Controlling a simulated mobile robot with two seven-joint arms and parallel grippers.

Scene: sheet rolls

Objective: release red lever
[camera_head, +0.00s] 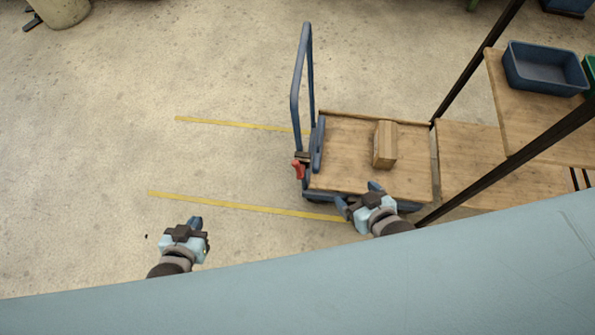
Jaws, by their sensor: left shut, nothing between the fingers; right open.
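The red lever (298,169) sits at the left end of the cart, low at the foot of its blue handle (303,75). The cart has a wooden deck (350,150) with a cardboard box (385,145) on it. My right gripper (358,195) is open and empty, at the near edge of the deck, to the right of the lever and apart from it. My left gripper (200,225) is shut and empty over the bare floor, left of and nearer than the lever. Nothing covers the lever in this view.
A wooden shelf rack (480,150) with dark posts stands right of the cart. A blue bin (545,68) is on its upper shelf. Yellow floor lines (235,123) run left from the cart. The floor on the left is clear, apart from a post base (60,10) at the top corner.

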